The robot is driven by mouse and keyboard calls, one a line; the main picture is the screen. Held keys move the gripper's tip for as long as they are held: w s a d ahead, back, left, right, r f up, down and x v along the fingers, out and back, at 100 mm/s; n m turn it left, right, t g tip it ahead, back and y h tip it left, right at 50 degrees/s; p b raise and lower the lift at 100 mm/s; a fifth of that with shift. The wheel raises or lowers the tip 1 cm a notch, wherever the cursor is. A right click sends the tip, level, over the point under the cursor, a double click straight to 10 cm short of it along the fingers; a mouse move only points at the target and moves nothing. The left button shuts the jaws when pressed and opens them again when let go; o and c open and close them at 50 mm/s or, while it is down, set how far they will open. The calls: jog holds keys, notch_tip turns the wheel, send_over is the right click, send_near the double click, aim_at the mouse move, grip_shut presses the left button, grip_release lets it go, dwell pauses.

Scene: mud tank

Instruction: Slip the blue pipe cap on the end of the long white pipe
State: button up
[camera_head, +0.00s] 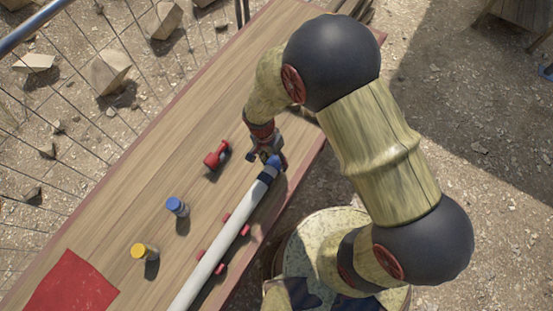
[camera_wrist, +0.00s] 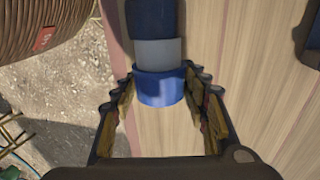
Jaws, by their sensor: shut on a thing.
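The long white pipe (camera_head: 222,246) lies slanted along the right side of the table, with a dark blue band (camera_head: 265,179) near its far end. My gripper (camera_head: 270,157) is at that end, shut on the blue pipe cap (camera_head: 274,161). In the wrist view the cap (camera_wrist: 160,88) sits between the fingers of my gripper (camera_wrist: 160,98), in line with the pipe's pale end (camera_wrist: 158,52) and dark band (camera_wrist: 153,18). The cap's rim meets or overlaps the pipe end; how deep the pipe sits inside is hidden.
Red supports (camera_head: 203,254) hold the pipe above the wooden table (camera_head: 130,200). A blue-topped container (camera_head: 177,206), a yellow-topped container (camera_head: 145,252) and a red fitting (camera_head: 216,155) stand left of it. A red mat (camera_head: 72,288) lies front left.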

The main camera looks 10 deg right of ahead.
jog(key=shift+s+a, duration=0.45)
jog(key=shift+s, duration=0.1)
jog(key=o, duration=1)
jog(key=r, duration=0.4)
jog(key=w+a+r, duration=0.1)
jog(key=r, duration=0.6)
jog(key=shift+w+a+r, duration=0.25)
jog(key=shift+a+r, duration=0.15)
